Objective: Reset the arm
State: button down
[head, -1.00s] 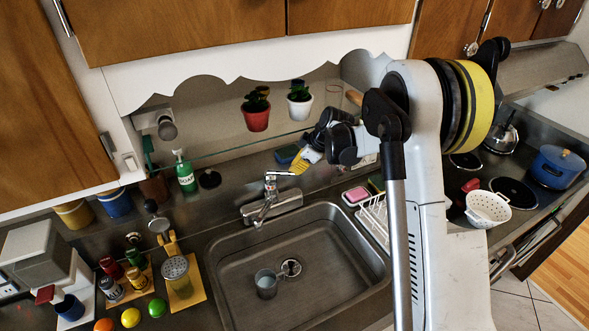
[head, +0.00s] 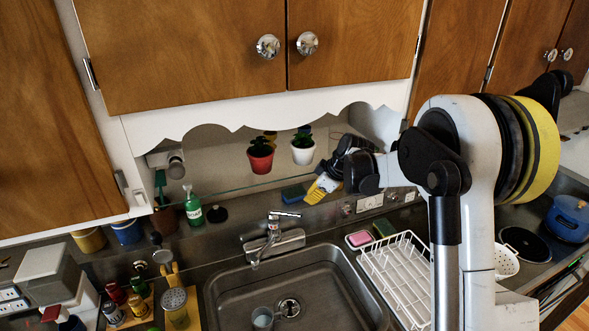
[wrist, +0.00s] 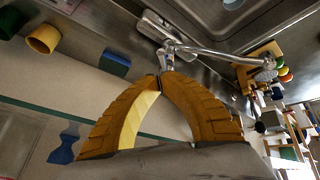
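My gripper (head: 316,192) hangs in front of the backsplash, right of the tap and above the counter behind the sink. Its yellow fingers curve together in the wrist view, and their tips (wrist: 162,76) meet with nothing between them. The chrome tap (head: 268,238) stands behind the sink. It also shows in the wrist view (wrist: 185,48), just beyond the fingertips. My arm reaches in from the right and hides part of the counter and hob.
The steel sink (head: 340,283) holds a cup (head: 262,318). A white dish rack (head: 400,262) stands right of it. Potted plants (head: 260,160) sit on a glass shelf behind. Wooden cabinets (head: 200,50) hang above. A blue pot (head: 570,217) is at far right.

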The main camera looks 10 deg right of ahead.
jog(key=s+a+m+h+b, duration=0.1)
jog(key=s+m+b, duration=0.3)
jog(key=s+b, duration=0.6)
jog(key=s+f+m+h+b, duration=0.1)
jog(key=s+f+m+b, duration=0.1)
jog(key=s+f+b, duration=0.3)
jog(key=s+d+f+m+t+h+b, duration=0.1)
jog(key=s+f+m+b, duration=0.2)
jog(key=s, duration=0.9)
jog(key=s+f+m+t+h+b, duration=0.1)
jog(key=s+f+m+b, duration=0.1)
jog(key=s+f+b, duration=0.5)
jog(key=shift+s+d+m+b, duration=0.2)
jog(key=shift+s+m+b, duration=0.15)
jog(key=shift+s, duration=0.8)
